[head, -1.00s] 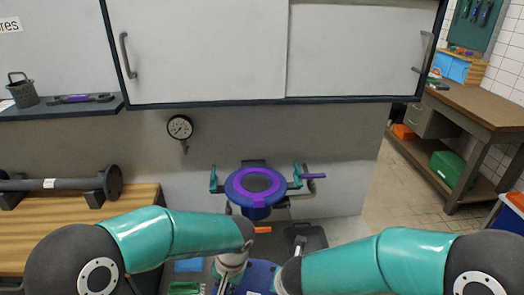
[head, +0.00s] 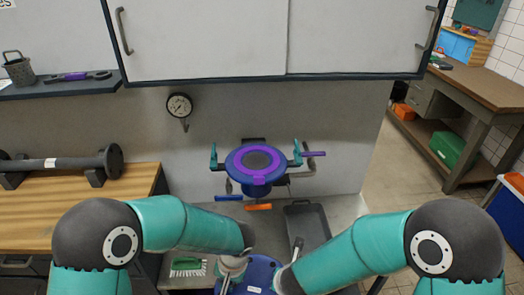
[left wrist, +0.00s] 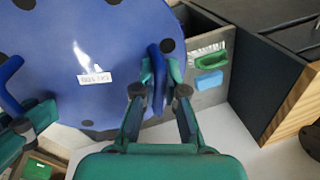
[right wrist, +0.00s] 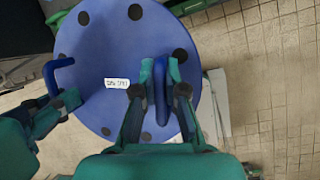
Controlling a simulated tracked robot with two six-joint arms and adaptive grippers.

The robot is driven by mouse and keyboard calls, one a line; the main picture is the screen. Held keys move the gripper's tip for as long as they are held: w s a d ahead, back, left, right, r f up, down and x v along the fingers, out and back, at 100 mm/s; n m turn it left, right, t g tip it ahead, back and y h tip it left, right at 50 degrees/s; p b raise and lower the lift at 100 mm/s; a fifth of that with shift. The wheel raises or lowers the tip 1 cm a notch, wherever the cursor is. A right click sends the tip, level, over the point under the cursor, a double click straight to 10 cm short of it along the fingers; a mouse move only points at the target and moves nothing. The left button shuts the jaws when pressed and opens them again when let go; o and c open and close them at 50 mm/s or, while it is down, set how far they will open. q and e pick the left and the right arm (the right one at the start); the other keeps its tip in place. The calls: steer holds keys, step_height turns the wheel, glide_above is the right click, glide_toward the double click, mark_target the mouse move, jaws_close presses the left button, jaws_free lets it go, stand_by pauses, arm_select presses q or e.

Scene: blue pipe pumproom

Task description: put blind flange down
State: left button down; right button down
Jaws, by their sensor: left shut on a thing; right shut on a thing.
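The blind flange (head: 262,272) is a blue disc with bolt holes, a white label and two blue handles, partly hidden by my arms at the bottom of the head view. It fills much of the left wrist view (left wrist: 85,50) and the right wrist view (right wrist: 100,50). My left gripper (left wrist: 160,78) is shut on one handle. My right gripper (right wrist: 160,78) is shut on the opposite handle. The flange is held between both arms, in front of the open pipe end (head: 236,160), which has a blue flange face and a purple ring.
A grey tray (head: 308,222) lies below and right of the pipe. A green brush (head: 187,267) lies at lower left. A wooden bench (head: 120,200) with a flanged pipe (head: 60,165) stands left. A gauge (head: 179,105) is on the wall.

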arm_select(q)
steer(key=shift+s+f, duration=0.1)
arm_select(e)
steer(key=shift+f, duration=0.1)
